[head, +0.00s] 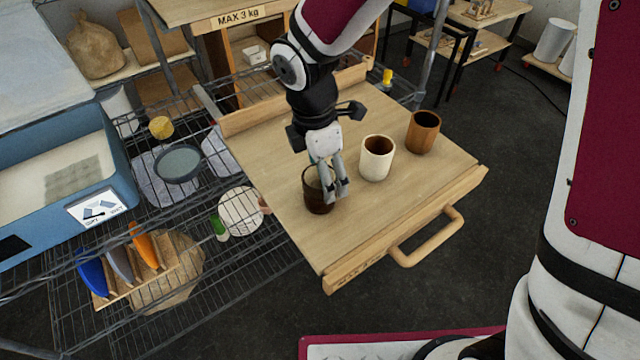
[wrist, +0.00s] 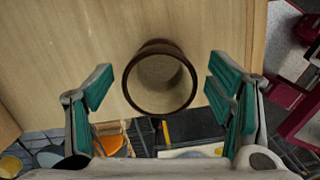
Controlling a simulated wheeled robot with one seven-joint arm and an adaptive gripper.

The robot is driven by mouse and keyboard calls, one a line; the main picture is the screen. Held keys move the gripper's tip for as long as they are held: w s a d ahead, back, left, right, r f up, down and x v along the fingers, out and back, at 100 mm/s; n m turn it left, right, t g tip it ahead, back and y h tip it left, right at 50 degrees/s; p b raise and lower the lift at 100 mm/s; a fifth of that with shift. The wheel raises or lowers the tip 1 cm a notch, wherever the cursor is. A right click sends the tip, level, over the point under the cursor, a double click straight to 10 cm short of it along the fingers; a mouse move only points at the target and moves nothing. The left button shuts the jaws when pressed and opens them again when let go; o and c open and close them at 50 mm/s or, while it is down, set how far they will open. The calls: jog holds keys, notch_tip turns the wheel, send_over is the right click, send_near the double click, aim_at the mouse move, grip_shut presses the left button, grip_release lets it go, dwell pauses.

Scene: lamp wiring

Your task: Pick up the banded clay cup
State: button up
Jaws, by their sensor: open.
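Three cups stand upright on the wooden board. A dark brown cup (head: 318,203) is at the left, a cream cup (head: 377,160) in the middle and an orange-brown cup (head: 423,133) at the right. I cannot make out clear bands on any of them. My gripper (head: 336,190) points down at the dark brown cup, its fingers hiding part of that cup's right side. In the wrist view, the open fingers (wrist: 160,90) stand to either side of a cup with a dark rim (wrist: 160,46) and a pale, empty inside. I see no finger touching it.
The wooden board (head: 290,150) has raised edges and a handle (head: 428,238) at the front. A wire rack (head: 205,255) to the left holds a grey bowl (head: 178,163), a plate (head: 241,211) and a holder with coloured pieces. The cream cup is close to the gripper's right.

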jog(key=f, duration=0.4)
jog(key=shift+s+a+f, duration=0.1)
jog(key=shift+a+f, duration=0.1)
jog(key=shift+f, duration=0.6)
jog(key=c, duration=1.4)
jog(key=shift+r, duration=0.1)
